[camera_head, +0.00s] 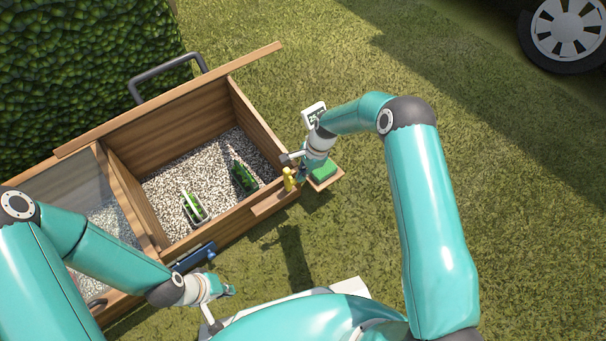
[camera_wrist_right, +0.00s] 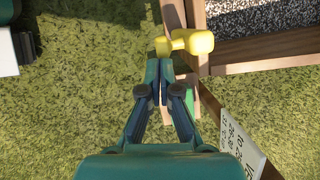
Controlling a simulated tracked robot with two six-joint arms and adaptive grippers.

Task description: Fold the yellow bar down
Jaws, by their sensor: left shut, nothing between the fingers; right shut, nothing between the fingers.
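The yellow bar (camera_head: 289,179) is at the right front corner of the wooden planter box (camera_head: 262,199). In the right wrist view the yellow bar (camera_wrist_right: 186,43) lies across the box's wooden edge, just beyond my fingertips. My right gripper (camera_head: 302,174) is shut and empty right beside the bar; in its wrist view the gripper (camera_wrist_right: 159,68) has its tips just short of the bar, and I cannot tell whether they touch. My left gripper (camera_head: 229,291) is shut and empty in front of the box, below a blue part (camera_head: 194,257) on its front wall.
A green block (camera_head: 322,170) sits on a small wooden shelf at the box's right corner. A hedge (camera_head: 80,70) is behind; a wheel (camera_head: 563,38) is far right. Grass on the right is open.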

